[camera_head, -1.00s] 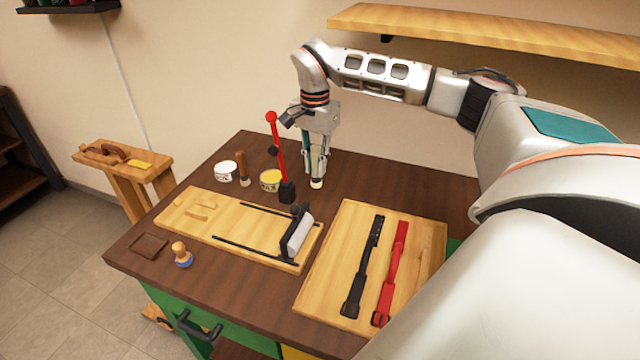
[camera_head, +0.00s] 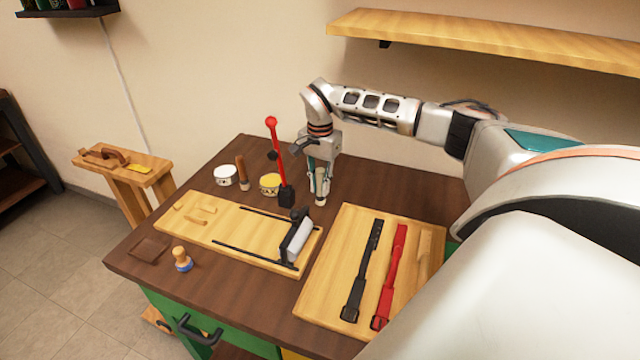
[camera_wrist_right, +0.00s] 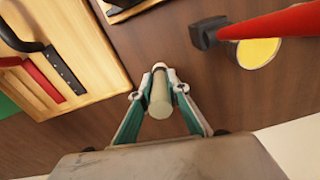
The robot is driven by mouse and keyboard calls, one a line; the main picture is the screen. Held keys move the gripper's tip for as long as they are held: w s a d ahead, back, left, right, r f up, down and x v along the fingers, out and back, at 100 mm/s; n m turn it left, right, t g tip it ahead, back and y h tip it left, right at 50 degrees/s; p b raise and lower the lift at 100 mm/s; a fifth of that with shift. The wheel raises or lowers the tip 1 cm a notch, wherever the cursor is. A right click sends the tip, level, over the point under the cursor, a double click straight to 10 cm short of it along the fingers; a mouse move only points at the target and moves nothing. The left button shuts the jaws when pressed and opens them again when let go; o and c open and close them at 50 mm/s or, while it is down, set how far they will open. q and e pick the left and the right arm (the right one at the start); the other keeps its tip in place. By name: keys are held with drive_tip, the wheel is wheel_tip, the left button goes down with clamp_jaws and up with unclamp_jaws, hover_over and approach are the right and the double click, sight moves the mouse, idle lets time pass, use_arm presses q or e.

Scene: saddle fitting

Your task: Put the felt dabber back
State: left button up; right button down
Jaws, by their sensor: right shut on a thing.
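The felt dabber (camera_wrist_right: 160,93), a pale, slim cylinder, is between the fingers of my right gripper (camera_wrist_right: 158,95) in the right wrist view. The fingers are shut on its sides. In the head view, my right gripper (camera_head: 320,182) points down over the back right of the bench top. The dabber's lower end (camera_head: 320,200) shows below the fingertips, roughly upright. I cannot tell whether it touches the bench. My left gripper is not in view.
A red lever on a black base (camera_head: 286,195) stands close left of the gripper, beside a yellow-topped tin (camera_head: 270,183). A white tin (camera_head: 226,175) and wooden-handled brush (camera_head: 241,172) are farther left. A board with straps (camera_head: 345,230) lies in front. Bare bench (camera_head: 400,190) lies to the right.

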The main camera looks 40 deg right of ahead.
sight(320, 170)
drive_tip(key=shift+f, duration=0.15)
drive_tip(key=c, duration=2)
unclamp_jaws()
drive_tip(key=shift+o, duration=0.2)
wheel_tip(320, 170, up, 7)
drive_tip(key=shift+r, duration=0.4)
